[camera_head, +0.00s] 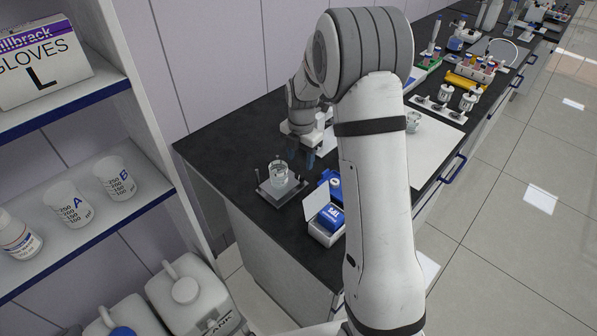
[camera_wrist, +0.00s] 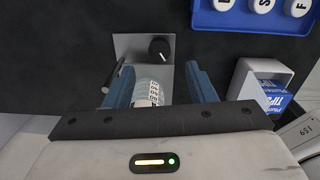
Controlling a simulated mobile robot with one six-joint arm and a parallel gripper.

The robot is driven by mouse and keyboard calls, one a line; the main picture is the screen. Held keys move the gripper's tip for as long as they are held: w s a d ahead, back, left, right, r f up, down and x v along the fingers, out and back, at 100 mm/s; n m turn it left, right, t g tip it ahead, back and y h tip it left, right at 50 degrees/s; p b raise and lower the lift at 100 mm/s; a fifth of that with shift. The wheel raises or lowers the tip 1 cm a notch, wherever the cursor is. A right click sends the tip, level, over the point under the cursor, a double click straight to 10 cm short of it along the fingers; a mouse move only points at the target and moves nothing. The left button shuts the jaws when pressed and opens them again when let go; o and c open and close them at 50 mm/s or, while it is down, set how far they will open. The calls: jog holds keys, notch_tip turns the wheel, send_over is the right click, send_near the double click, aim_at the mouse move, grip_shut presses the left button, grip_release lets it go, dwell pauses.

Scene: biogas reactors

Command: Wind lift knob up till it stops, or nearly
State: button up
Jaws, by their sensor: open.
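The lift knob (camera_wrist: 159,48) is a round black knob with a pale mark, on a grey plate (camera_wrist: 127,46) in the wrist view. My gripper (camera_wrist: 160,74) is open, its blue fingers spread to either side of a graduated beaker (camera_wrist: 147,92) in that view. The knob shows just beyond the fingertips, between their lines; I see no contact. In the head view my gripper (camera_head: 301,157) points down behind the glass beaker (camera_head: 279,172), which stands on the grey lift stand (camera_head: 272,194). I cannot make out the knob there.
A thin dark rod (camera_wrist: 115,76) stands beside the left finger. The open tips box (camera_head: 326,220) is right of the stand. A blue rack (camera_wrist: 261,14) with round white caps lies beyond the knob at upper right. The dark bench left of the stand is clear.

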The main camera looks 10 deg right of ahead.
aim_at(300, 175)
notch_tip(300, 175, down, 6)
jog(key=shift+f+p, duration=0.2)
jog(key=shift+p, duration=0.35)
jog(key=c, duration=1)
jog(key=shift+o, duration=0.2)
jog(key=shift+f+m+b, duration=0.2)
jog(key=shift+m+b, duration=0.6)
jog(key=shift+b, duration=0.1)
jog(key=shift+r+m+b, duration=0.15)
jog(key=shift+m+b, duration=0.55)
jog(key=shift+m, duration=0.9)
jog(key=o, duration=1)
jog(key=shift+c, duration=0.2)
